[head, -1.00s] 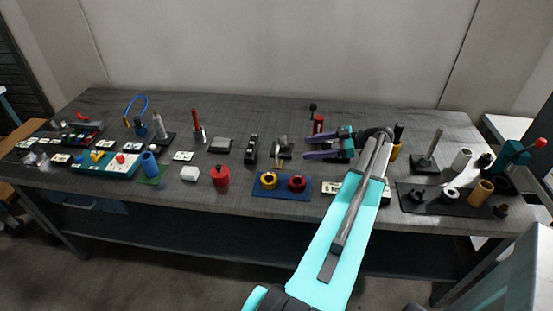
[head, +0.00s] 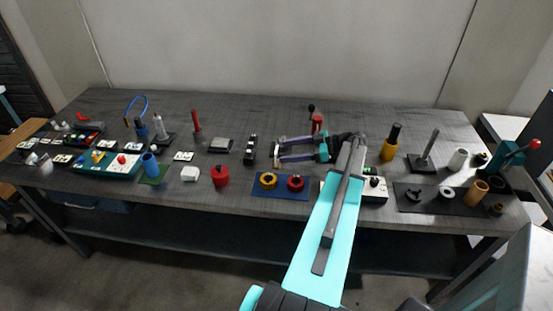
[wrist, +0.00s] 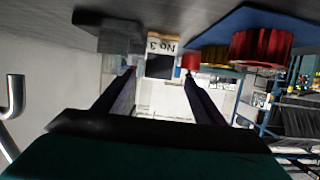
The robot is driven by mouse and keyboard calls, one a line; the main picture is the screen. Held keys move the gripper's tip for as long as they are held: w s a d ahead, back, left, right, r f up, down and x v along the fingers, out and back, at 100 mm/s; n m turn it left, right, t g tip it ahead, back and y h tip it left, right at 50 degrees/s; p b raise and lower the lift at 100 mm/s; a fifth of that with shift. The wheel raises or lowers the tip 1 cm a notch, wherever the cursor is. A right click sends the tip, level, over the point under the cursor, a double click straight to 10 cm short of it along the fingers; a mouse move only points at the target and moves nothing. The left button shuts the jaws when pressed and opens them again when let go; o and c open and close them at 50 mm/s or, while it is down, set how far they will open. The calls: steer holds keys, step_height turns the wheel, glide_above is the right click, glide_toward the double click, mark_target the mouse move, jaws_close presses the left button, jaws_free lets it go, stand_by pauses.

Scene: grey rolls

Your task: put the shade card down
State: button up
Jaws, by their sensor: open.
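A small pale card (wrist: 161,65) with a dark square and upside-down print like "No 3" shows between my fingertips in the wrist view. Gaps show between it and both fingers, and I cannot tell how far beyond the tips it is. My gripper (head: 278,151) is open, low over the middle of the bench and pointing left. It also shows in the wrist view (wrist: 159,72), with its two dark fingers apart. In the head view a pale bit shows at the fingertips, too small to identify.
The grey bench (head: 240,115) is crowded. A black block (head: 250,149) stands just left of my fingertips. A red pot (head: 220,176) stands further left. The back strip is mostly free.

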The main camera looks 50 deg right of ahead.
mark_target(276, 151)
steer(key=shift+w+a+p, duration=0.4)
steer(key=shift+w+p, duration=0.3)
steer(key=shift+w, duration=0.1)
steer(key=shift+f+p+x, duration=0.2)
steer(key=shift+p+x, duration=0.55)
steer(key=shift+x, duration=0.95)
steer(key=c, duration=1.2)
steer(key=shift+r, duration=0.1)
steer(key=shift+d+r+b, duration=0.1)
steer(key=shift+r+b, duration=1.6)
steer(key=shift+r, duration=3.25)
